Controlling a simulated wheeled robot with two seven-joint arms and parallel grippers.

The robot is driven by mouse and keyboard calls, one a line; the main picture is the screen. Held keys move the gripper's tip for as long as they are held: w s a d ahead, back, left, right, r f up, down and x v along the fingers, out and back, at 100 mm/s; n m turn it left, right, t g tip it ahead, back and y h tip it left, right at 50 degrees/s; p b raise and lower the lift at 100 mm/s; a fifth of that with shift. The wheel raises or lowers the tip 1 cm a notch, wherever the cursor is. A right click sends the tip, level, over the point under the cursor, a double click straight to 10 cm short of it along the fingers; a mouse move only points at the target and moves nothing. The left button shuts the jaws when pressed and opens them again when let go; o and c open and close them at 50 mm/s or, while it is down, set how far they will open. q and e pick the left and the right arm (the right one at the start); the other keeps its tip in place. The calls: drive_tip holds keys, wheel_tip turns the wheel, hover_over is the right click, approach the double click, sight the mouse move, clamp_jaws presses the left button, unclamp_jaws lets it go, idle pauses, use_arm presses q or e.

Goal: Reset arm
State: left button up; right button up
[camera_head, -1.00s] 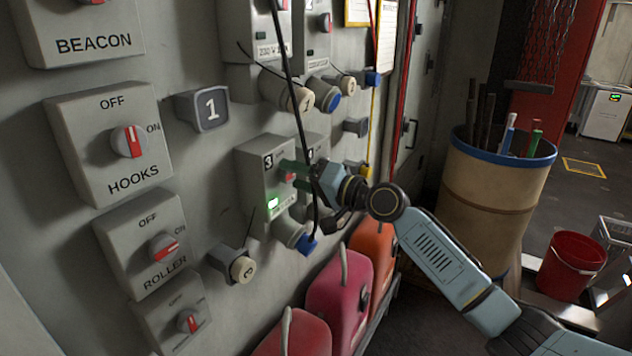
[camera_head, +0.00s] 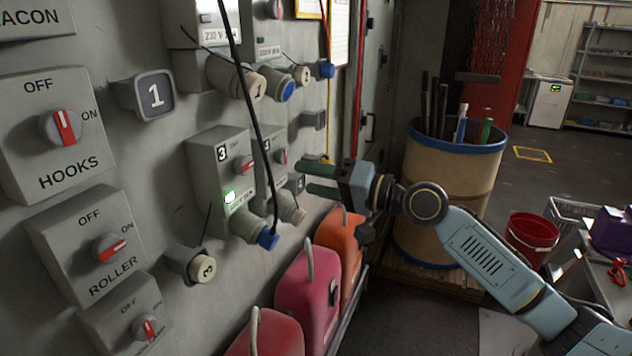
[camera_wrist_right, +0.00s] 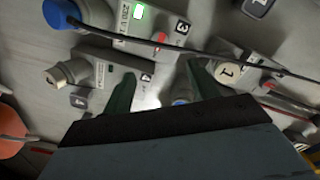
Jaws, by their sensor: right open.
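My right gripper (camera_head: 318,180) is open and empty in the head view, just right of the wall sockets, its green fingers pointing left at the wall. In the right wrist view the two green fingers (camera_wrist_right: 158,92) stand apart with nothing between them. Socket box 3 (camera_head: 222,175) has a red switch (camera_head: 244,165) and a lit green lamp, and a blue plug (camera_head: 268,238) sits in its lower outlet. Socket box 4 (camera_head: 272,160) is beside it, close to the fingers. My left gripper is not in view.
A black cable (camera_head: 250,110) hangs across the sockets. HOOKS (camera_head: 62,130) and ROLLER (camera_head: 105,245) switch boxes are on the left wall. Pink (camera_head: 308,290) and orange (camera_head: 338,243) canisters stand below. A barrel (camera_head: 447,190) and a red bucket (camera_head: 532,238) stand at the right.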

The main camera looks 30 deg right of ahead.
idle(0.3)
drive_tip(key=w+d+f+m+g+h+b, duration=0.1)
drive_tip(key=d+f+h+b, duration=0.2)
drive_tip(key=f, duration=1.1)
drive_tip(key=w+d+f+m+h, duration=0.1)
drive_tip(key=d+f+h, duration=0.35)
drive_tip(key=f, duration=1.05)
drive_tip(key=s+d+f+g+h+b, duration=0.15)
drive_tip(key=s+f, duration=0.35)
drive_tip(key=f, duration=0.7)
drive_tip(key=s+f+g+h+b, duration=0.15)
drive_tip(key=s+f, duration=0.25)
drive_tip(key=f, duration=0.7)
drive_tip(key=s+a+f+n+g+b, duration=0.1)
drive_tip(key=s+a+f+n+g, duration=0.15)
drive_tip(key=s+f, duration=0.65)
drive_tip(key=s+a+f+n+g+b, duration=0.1)
drive_tip(key=s+f+g, duration=0.2)
drive_tip(key=s+f, duration=0.65)
drive_tip(key=s+a+f+n+g, duration=0.2)
drive_tip(key=s+a+f, duration=0.1)
drive_tip(key=s, duration=0.8)
drive_tip(key=s+a+f+n+g+b, duration=0.1)
drive_tip(key=s+a+f+n, duration=0.2)
drive_tip(key=s, duration=0.9)
wheel_tip(320, 180, down, 4)
drive_tip(key=shift+s+a+r+g, duration=0.25)
drive_tip(key=shift+s+a+g, duration=0.1)
drive_tip(key=shift+a, duration=0.3)
